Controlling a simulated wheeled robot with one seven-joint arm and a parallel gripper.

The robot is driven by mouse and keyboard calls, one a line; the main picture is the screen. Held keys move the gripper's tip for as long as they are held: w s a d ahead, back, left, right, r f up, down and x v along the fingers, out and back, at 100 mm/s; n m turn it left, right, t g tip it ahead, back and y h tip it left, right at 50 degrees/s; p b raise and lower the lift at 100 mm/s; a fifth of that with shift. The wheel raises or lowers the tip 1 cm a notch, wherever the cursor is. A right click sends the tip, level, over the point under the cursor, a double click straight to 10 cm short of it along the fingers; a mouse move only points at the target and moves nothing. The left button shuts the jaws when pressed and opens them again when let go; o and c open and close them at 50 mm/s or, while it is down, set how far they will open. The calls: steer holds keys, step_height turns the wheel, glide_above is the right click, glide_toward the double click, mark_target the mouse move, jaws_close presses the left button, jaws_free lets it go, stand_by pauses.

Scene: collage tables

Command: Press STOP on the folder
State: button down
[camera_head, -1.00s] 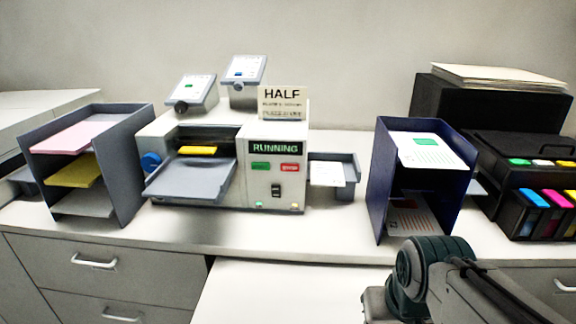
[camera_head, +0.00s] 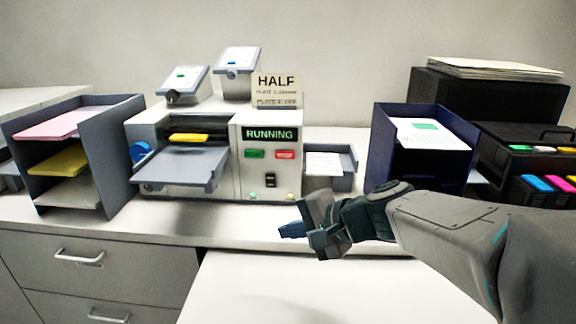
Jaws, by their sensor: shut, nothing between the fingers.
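The folder (camera_head: 216,184) is a pale grey machine on the back counter. Its display reads RUNNING (camera_head: 270,134). Below the display are a green button (camera_head: 254,154) at left and the red STOP button (camera_head: 286,155) at right. A dark switch (camera_head: 270,181) sits lower on the same panel. My gripper (camera_head: 284,231) is shut and empty, in front of and below the folder's right side. It points left and is apart from the buttons. The print on the red button is too small to read clearly.
A HALF sign (camera_head: 277,90) stands on the folder. An output tray (camera_head: 330,181) with paper adjoins its right side. A dark blue rack (camera_head: 378,155) stands farther right. A grey paper rack (camera_head: 116,160) is at left. The white surface (camera_head: 250,290) in front is clear.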

steer(key=w+a+r+m+t+y+b, duration=0.1)
steer(key=w+m+t+b, duration=0.1)
steer(key=w, duration=0.5)
steer(key=w+r+m+t+y+b, duration=0.1)
steer(key=w+m+t+b, duration=0.1)
steer(key=w+m+t, duration=0.2)
steer(key=shift+w+a+r+m, duration=0.35)
steer(key=shift+w+m, duration=1.3)
steer(key=shift+m, duration=0.05)
steer(key=p, duration=0.3)
glide_toward(276, 156)
steer(key=a, duration=0.4)
steer(key=shift+w+d+f, duration=0.1)
steer(key=shift+w+f, duration=0.15)
steer(key=shift+w, duration=0.45)
steer(key=shift+w+d+f, duration=0.15)
steer(key=shift+w+f, duration=0.05)
steer(key=shift+w, duration=0.5)
steer(key=shift+w, duration=0.4)
